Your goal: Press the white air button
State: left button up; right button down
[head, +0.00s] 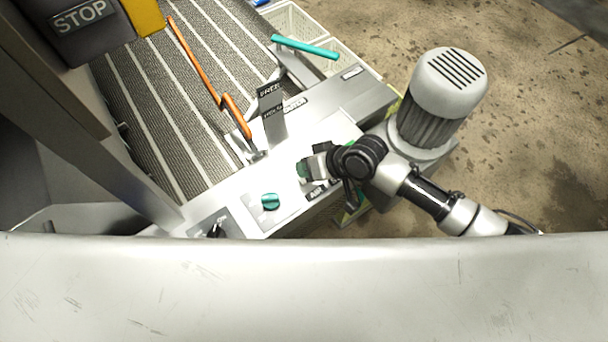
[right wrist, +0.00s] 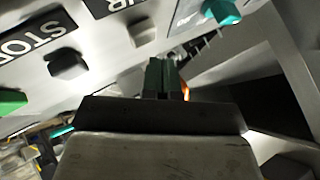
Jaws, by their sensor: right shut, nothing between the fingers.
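The white air button (right wrist: 142,32) stands out from the grey panel in the right wrist view, beside a black label (right wrist: 112,5) that is cut off and upside down. In the head view my right gripper and wrist hide the button. My right gripper (head: 304,169) is over the control panel (head: 240,198). In the right wrist view its dark green fingertips (right wrist: 166,76) are shut and empty, below and a little right of the button in the picture. I see no contact with the button. My left gripper is not in view.
A black button (right wrist: 67,64) by a STOP label (right wrist: 36,36) and a green button (right wrist: 12,101) are near the white one. A teal knob (head: 270,201) is left of my gripper. A grey motor (head: 447,85) stands close to my right arm.

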jog(key=shift+f, duration=0.4)
jog(key=shift+f+b, duration=0.4)
jog(key=shift+f, duration=0.15)
dwell(0.7)
dwell(0.4)
jog(key=shift+r+p, duration=0.95)
jog(key=shift+p, duration=0.05)
notch_tip(320, 180, up, 5)
jog(key=p, duration=0.5)
jog(key=shift+r, duration=0.1)
